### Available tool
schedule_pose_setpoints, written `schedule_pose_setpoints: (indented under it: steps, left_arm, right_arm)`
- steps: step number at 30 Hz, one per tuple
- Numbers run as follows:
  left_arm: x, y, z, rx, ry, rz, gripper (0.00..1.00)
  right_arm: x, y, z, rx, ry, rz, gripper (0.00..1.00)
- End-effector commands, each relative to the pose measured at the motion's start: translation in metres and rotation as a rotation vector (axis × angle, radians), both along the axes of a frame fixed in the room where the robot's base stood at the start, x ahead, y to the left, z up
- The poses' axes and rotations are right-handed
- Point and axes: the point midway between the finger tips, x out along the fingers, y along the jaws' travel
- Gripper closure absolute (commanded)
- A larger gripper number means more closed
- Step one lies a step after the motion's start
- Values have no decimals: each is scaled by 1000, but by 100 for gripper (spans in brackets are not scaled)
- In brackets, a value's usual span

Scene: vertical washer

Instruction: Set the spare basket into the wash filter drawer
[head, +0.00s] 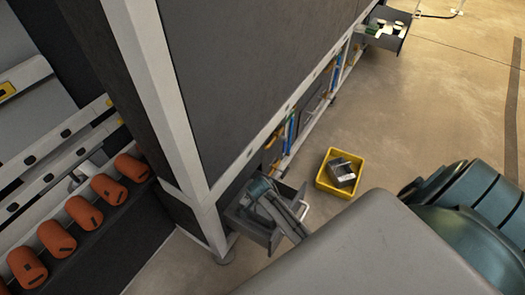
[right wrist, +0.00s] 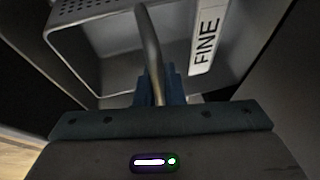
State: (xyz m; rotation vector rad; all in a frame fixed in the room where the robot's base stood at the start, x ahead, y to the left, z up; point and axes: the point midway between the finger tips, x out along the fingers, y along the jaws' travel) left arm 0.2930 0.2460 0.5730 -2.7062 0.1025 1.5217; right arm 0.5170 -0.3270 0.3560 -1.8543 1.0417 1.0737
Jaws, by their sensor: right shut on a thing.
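The open filter drawer (head: 258,232) sticks out low at the near corner of the tall machine. My right gripper (right wrist: 160,88) is over the drawer in the head view, its blue fingers shut on an upright metal bar handle (right wrist: 148,40). In the right wrist view a grey basket (right wrist: 90,62) with a perforated wall lies around and behind the handle, and a white label reading FINE (right wrist: 206,38) is beside it. I cannot tell whether the basket is fully seated in the drawer. The left gripper is not in view.
A yellow bin (head: 325,186) on the floor right of the drawer holds a grey metal basket-like part (head: 342,172). Another open drawer (head: 388,30) with pale pieces stands at the far end. Orange rounded parts (head: 84,212) line the left. Floor beyond the bin is clear.

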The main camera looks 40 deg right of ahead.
Motion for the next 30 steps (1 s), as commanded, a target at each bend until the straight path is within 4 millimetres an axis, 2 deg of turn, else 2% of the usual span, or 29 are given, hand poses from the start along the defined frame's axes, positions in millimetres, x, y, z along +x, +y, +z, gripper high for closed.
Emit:
schedule_pose_setpoints:
  steps: [30]
  left_arm:
    - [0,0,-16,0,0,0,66]
  right_arm:
    - [1,0,-26,0,-2,-1,100]
